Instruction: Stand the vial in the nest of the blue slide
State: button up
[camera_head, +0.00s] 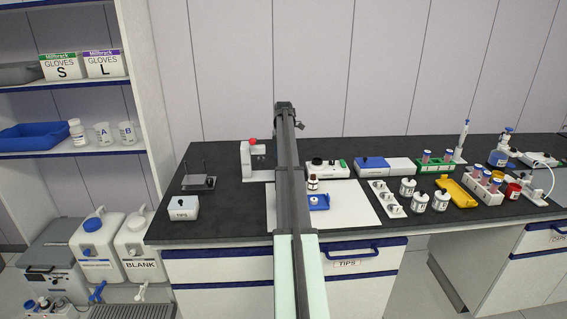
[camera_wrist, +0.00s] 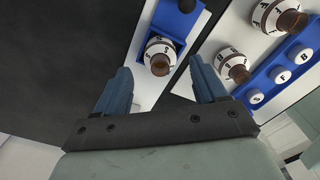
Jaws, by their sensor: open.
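A small amber vial with a pale label (camera_head: 312,184) shows upright in the head view. A blue block with a round white part (camera_head: 319,203) lies just in front of it and looks like the blue slide. In the wrist view my gripper (camera_wrist: 160,64) is open, with nothing held between its fingers. Beyond the fingertips, a round labelled piece with an amber centre (camera_wrist: 159,58) sits beside blue material (camera_wrist: 172,20). I cannot tell for sure whether this is the same vial and slide. My arm hides the gripper in the head view.
A white mat (camera_head: 355,207) lies under the blue block. A rack of pale caps (camera_head: 385,197), white jars (camera_head: 440,201) and a yellow tray (camera_head: 457,192) stand to the right. A white stand with a red knob (camera_head: 247,162) is left of my arm.

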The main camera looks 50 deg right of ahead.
notch_tip(320, 180, up, 8)
jog(key=shift+r, duration=0.15)
jog(key=shift+a, duration=0.1)
dwell(0.4)
